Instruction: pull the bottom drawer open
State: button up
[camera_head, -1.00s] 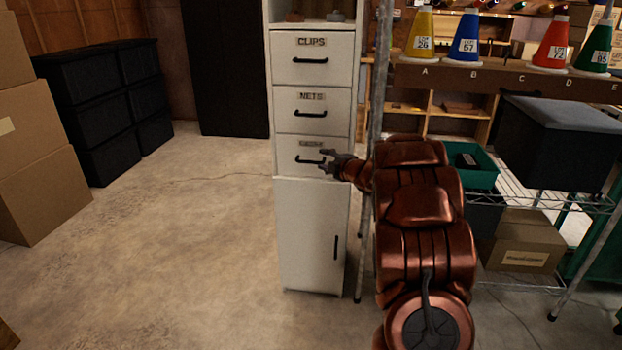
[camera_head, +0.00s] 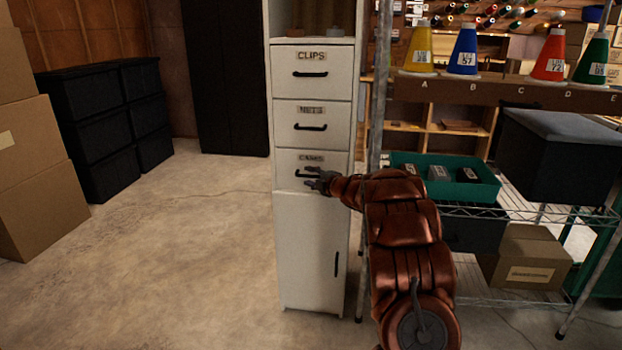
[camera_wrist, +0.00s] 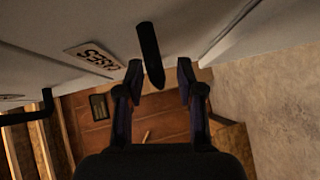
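The white cabinet (camera_head: 313,245) has three stacked drawers above a tall door. The bottom drawer (camera_head: 285,169) carries a label, shown in part in the wrist view (camera_wrist: 95,58), and a dark bar handle (camera_head: 300,175). The drawer looks shut, its front level with the others. My gripper (camera_head: 313,180) is at the right part of this handle and hides some of it. In the wrist view my gripper (camera_wrist: 160,76) is open, with the handle (camera_wrist: 149,50) between its two fingertips; a gap shows on each side.
The CLIPS drawer (camera_head: 290,60) and NETS drawer (camera_head: 290,112) are above. A metal post (camera_head: 376,90) and wire shelf with a green bin (camera_head: 470,190) stand close on the right. The floor (camera_head: 190,250) to the left is clear; black boxes (camera_head: 105,130) stand farther off.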

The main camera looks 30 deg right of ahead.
jog(key=shift+w, duration=0.2)
grip_shut()
dwell(0.3)
dwell(0.3)
